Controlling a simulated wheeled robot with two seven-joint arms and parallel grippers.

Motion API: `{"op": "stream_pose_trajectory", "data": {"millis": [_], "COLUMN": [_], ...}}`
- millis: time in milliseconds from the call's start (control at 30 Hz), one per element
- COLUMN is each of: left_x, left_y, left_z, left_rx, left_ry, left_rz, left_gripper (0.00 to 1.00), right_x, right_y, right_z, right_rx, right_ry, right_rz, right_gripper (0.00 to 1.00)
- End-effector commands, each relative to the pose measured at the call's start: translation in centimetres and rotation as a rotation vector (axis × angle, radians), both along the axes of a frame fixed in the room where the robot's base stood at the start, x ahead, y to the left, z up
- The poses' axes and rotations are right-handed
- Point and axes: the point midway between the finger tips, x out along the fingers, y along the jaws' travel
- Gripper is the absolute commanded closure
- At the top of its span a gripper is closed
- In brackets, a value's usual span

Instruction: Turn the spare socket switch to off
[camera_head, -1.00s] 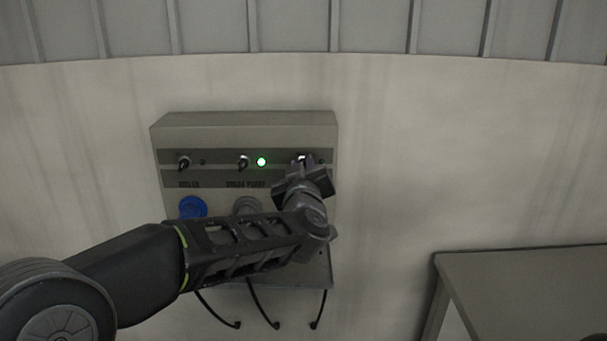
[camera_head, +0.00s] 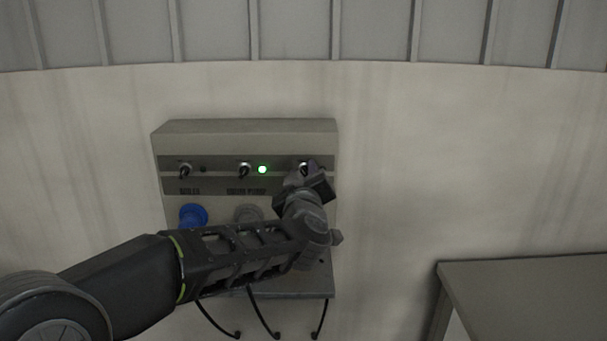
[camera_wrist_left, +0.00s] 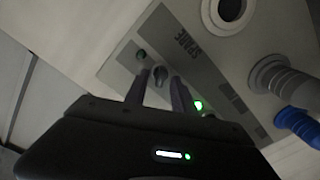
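The spare socket switch (camera_head: 304,168) is the rightmost of the small dark knobs on the grey wall panel (camera_head: 245,127). My left gripper (camera_head: 312,172) is at this switch and partly covers it. In the left wrist view the fingers (camera_wrist_left: 160,80) stand apart on either side of the switch knob (camera_wrist_left: 160,74); whether they touch it I cannot tell. The SPARE label (camera_wrist_left: 187,41) and an unlit lamp (camera_wrist_left: 141,54) show beside it. The knob's exact pointing is unclear. My right gripper is not in view.
The switch beside it (camera_head: 244,170) has a lit green lamp (camera_head: 262,169). A blue plug (camera_head: 194,214) and a grey plug (camera_head: 248,213) sit below. Cables (camera_head: 262,315) hang under the panel. A grey table (camera_head: 525,285) stands at the right; the wall between is clear.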

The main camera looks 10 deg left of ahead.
Motion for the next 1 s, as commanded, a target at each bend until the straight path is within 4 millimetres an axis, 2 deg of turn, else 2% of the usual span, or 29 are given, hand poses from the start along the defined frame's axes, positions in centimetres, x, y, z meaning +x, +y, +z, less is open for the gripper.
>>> {"op": "stream_pose_trajectory", "data": {"millis": [267, 733, 1000], "left_x": [-0.6, -7.0, -7.6], "left_y": [-0.2, -1.8, -2.0], "left_z": [0.0, -0.1, 0.0], "left_rx": [0.0, 0.0, 0.0], "left_ry": [0.0, -0.001, 0.0], "left_rz": [-0.001, -0.002, 0.0], "left_gripper": [0.69, 0.69, 0.69], "right_x": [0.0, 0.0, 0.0], "right_y": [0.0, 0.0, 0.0], "right_z": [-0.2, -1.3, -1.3], "right_rx": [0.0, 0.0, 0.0], "right_ry": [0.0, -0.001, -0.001], "right_rz": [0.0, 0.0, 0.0], "right_gripper": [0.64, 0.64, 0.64]}}
